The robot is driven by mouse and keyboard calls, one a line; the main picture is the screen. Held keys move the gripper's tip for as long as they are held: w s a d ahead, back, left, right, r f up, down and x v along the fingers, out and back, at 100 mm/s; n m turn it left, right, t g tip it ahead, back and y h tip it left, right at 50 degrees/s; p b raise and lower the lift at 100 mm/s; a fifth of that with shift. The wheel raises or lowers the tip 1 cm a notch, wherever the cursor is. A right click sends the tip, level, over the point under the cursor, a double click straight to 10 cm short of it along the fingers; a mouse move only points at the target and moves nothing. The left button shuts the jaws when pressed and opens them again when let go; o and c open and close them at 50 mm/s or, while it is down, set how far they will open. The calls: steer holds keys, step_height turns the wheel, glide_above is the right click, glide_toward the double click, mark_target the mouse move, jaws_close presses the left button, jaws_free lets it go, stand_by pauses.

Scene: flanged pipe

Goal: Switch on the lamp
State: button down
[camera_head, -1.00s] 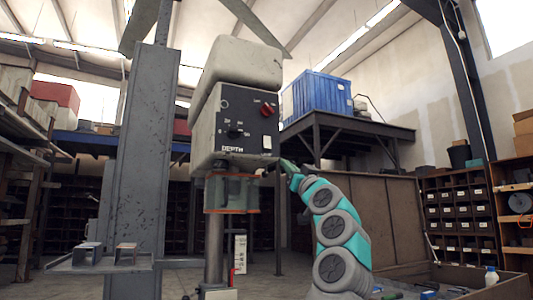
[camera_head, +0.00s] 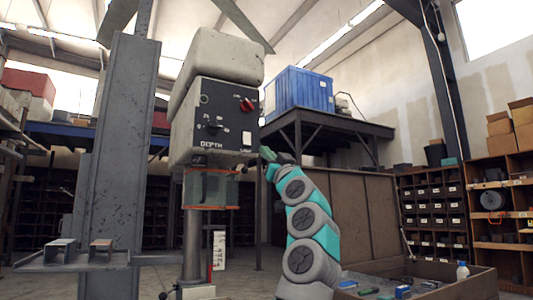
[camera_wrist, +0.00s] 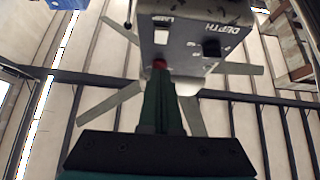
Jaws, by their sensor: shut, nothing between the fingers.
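The drill-press-like machine (camera_head: 215,85) has a dark front panel with a black DEPTH knob (camera_head: 212,126), a red knob (camera_head: 247,104) and a pale lamp switch (camera_head: 246,136) at the lower right. My gripper (camera_head: 268,153) is just right of and slightly below the switch in the head view, its green fingers shut and empty. In the wrist view the panel is upside down. The switch (camera_wrist: 160,36) shows beyond the tips of my gripper (camera_wrist: 159,76), with the red knob (camera_wrist: 159,63) right at the tips. I cannot tell whether the fingers touch the panel.
A grey steel column (camera_head: 118,150) stands left of the machine. A blue crate (camera_head: 298,90) sits on a raised platform behind. A brown partition (camera_head: 350,215), an open bin with loose parts (camera_head: 410,285) and shelves (camera_head: 430,205) are at the right.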

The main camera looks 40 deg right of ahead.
mark_target(248, 140)
steer(key=p+x, duration=0.1)
steer(key=x, duration=0.2)
steer(key=f+p+x, duration=0.1)
steer(key=p+x, duration=0.1)
steer(key=x, duration=0.1)
steer(key=w+p+x, duration=0.1)
steer(key=p+x, duration=0.1)
steer(key=x, duration=0.1)
steer(key=shift+w+d+f, duration=0.15)
steer(key=shift+w+d, duration=0.1)
steer(key=shift+w, duration=0.05)
steer(key=shift+w+f+p, duration=0.15)
steer(key=shift+w+p, duration=0.2)
steer(key=shift+w, duration=0.15)
steer(key=shift+s+d, duration=0.1)
steer(key=shift+d, duration=0.05)
